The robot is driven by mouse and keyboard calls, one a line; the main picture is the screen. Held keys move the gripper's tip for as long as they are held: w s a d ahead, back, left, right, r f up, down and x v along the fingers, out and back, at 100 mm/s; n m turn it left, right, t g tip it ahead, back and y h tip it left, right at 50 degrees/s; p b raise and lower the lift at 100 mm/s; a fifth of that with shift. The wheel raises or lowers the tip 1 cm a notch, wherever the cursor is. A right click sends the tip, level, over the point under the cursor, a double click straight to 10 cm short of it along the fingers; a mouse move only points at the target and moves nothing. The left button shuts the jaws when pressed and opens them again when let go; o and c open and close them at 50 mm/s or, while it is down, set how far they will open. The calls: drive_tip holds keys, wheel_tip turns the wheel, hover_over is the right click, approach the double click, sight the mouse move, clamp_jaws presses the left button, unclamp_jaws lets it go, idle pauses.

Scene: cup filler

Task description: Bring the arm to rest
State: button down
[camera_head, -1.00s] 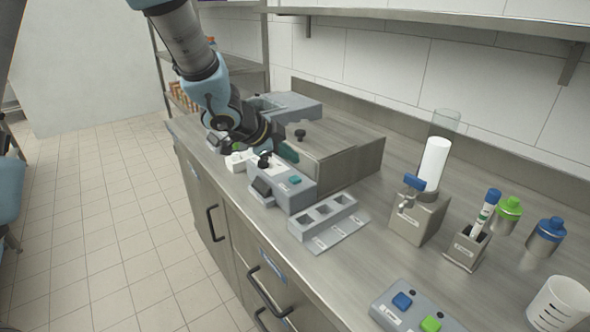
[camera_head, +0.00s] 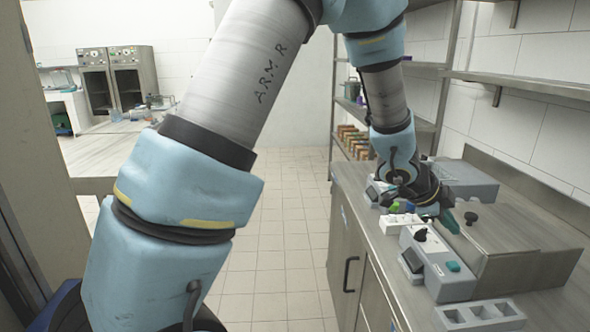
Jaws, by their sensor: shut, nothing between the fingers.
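My arm rises from the lower left, bends over at the top and hangs down on the right. My gripper (camera_head: 447,220) is at its end, low over the far part of the steel counter (camera_head: 350,190). It is beside a grey box-shaped device (camera_head: 437,268) with a teal button and a black knob. The fingers are small and partly hidden by the wrist; they appear shut with nothing held. I cannot tell whether they touch anything.
A lidded steel box (camera_head: 520,240) stands right of my gripper. A grey block with square wells (camera_head: 480,314) is nearer. A white socketed block (camera_head: 398,222) is close to the wrist. A shelf rack (camera_head: 352,110) stands behind. The tiled floor (camera_head: 285,240) left of the counter is clear.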

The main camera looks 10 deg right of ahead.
drive_tip(key=w+a+n+t+y, duration=0.15)
drive_tip(key=w+a+n, duration=0.25)
drive_tip(key=a, duration=0.4)
drive_tip(key=w+a+r+n+t+y, duration=0.1)
drive_tip(key=w+a+n+y, duration=0.1)
drive_tip(key=w+a+n, duration=0.45)
drive_tip(key=w+a+n+t+y, duration=0.1)
drive_tip(key=w+a+t+y, duration=0.15)
drive_tip(key=a, duration=0.75)
drive_tip(key=s+a+n+g+y, duration=0.1)
drive_tip(key=s+a+n, duration=0.4)
drive_tip(key=a, duration=0.6)
drive_tip(key=s+a+n+g+y, duration=0.1)
drive_tip(key=s+a+n+g, duration=0.2)
drive_tip(key=s+a+n, duration=0.2)
drive_tip(key=a+n, duration=0.3)
drive_tip(key=a, duration=0.3)
drive_tip(key=shift+s+a+f+y, duration=0.15)
drive_tip(key=shift+s+y, duration=0.25)
